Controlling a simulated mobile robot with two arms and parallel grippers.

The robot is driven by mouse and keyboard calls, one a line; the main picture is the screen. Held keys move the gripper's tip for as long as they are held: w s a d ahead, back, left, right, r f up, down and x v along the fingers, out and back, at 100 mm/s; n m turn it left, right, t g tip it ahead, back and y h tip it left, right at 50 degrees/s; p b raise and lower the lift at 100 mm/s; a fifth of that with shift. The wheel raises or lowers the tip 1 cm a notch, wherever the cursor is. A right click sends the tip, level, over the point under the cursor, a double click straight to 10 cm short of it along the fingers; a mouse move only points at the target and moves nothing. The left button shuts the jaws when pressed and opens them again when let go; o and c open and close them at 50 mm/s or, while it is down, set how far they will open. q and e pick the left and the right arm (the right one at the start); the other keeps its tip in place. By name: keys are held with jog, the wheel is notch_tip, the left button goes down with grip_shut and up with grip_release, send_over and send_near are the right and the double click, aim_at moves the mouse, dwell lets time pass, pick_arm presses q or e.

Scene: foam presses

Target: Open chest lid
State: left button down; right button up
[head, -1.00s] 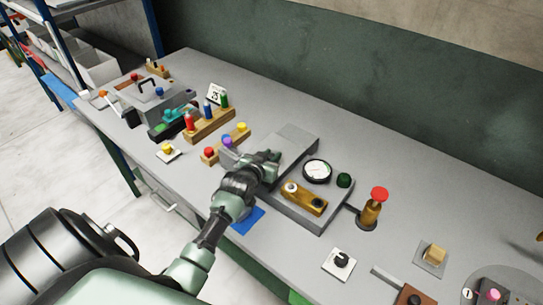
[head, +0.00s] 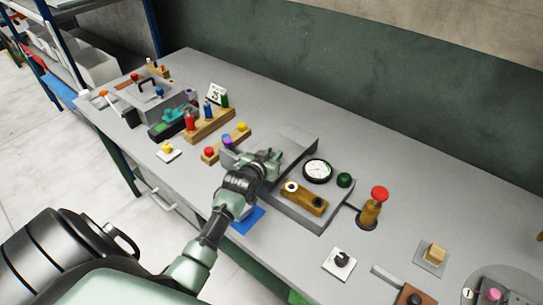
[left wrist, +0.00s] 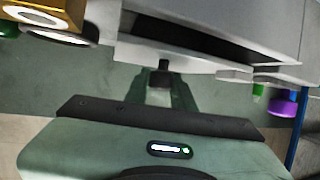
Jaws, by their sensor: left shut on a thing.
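The chest is a grey box with a flat grey lid (head: 297,137), in the middle of the bench in the head view. My left gripper (head: 272,158) is at the lid's near left side and partly hides it. In the left wrist view the grey chest (left wrist: 240,25) fills the top, with a long dark gap between its pale edge and the grey face above. My left gripper (left wrist: 162,72) is shut on a small part at that edge, which I take for the lid's edge or handle. My fingers mostly hide this contact. My right gripper is not in view.
Right of the chest, a grey panel carries a round gauge (head: 317,171) and a brass block (head: 304,198). A red-topped plunger (head: 373,207) stands farther right. Wooden peg holders (head: 208,126) stand to the left. The bench behind the chest is clear.

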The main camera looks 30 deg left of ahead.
aim_at(288, 147)
pick_arm(q)
jog(key=w+b, duration=0.1)
jog(key=w, duration=0.2)
jog(key=w+b, duration=0.1)
jog(key=w, duration=0.1)
jog(key=w+b, duration=0.1)
jog(key=w, duration=0.2)
jog(key=shift+w+d+f, duration=0.15)
jog(key=shift+w+d, duration=0.15)
jog(key=shift+d, duration=0.05)
jog(key=shift+w+b, duration=0.3)
jog(key=c, duration=1.2)
grip_release()
jog(key=shift+s, duration=0.1)
jog(key=shift+b+v, duration=0.5)
jog(key=shift+v, duration=3.4)
